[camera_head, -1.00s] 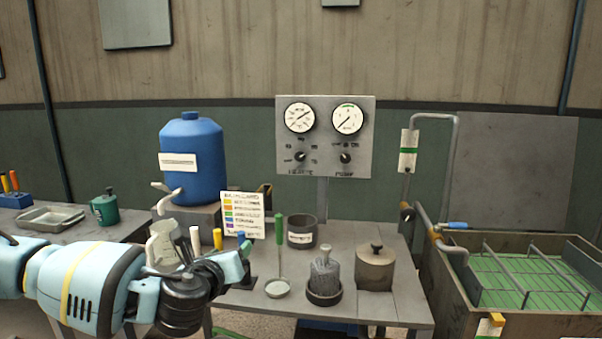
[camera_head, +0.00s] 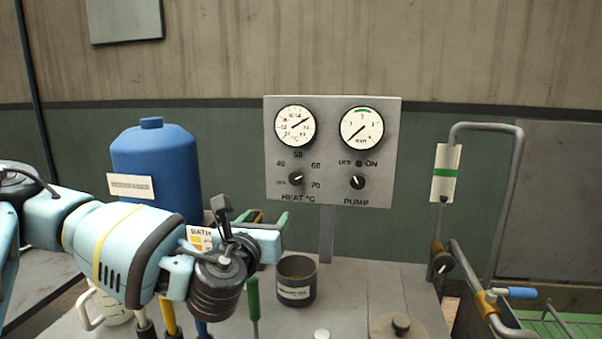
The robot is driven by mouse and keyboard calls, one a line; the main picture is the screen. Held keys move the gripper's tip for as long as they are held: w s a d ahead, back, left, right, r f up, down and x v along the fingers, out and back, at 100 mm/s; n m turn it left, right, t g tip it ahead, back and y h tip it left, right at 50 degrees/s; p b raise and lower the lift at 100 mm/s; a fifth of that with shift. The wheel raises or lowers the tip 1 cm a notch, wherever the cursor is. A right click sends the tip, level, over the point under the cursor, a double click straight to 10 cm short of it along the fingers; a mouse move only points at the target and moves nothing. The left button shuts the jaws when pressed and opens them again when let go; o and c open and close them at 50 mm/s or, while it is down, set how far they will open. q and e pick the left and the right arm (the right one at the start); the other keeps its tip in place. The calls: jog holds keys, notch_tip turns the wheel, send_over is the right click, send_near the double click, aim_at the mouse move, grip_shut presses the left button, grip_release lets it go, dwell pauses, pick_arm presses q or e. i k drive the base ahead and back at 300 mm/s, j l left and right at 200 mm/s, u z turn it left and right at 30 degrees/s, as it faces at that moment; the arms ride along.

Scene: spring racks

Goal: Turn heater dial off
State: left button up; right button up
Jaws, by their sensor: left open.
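The heater dial (camera_head: 296,179) is a small black knob under the word-and-number scale on the left of a grey wall panel (camera_head: 333,190). Marks OFF, 40, 50, 60 and 70 ring it, with HEAT °C below. Its pointer seems turned to the right, but is too small to read surely. My left gripper (camera_head: 250,222) is open and empty, left of and below the dial, apart from it and nearer to me. My right gripper is not in view.
A similar pump dial (camera_head: 357,182) sits to the right under a gauge (camera_head: 361,127). A blue tank (camera_head: 158,165) stands behind my left arm. A dark labelled cup (camera_head: 297,283) stands on the bench below the panel. A bent pipe (camera_head: 482,127) rises at right.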

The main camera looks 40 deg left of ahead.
aim_at(296, 177)
jog(key=i+j, duration=0.75)
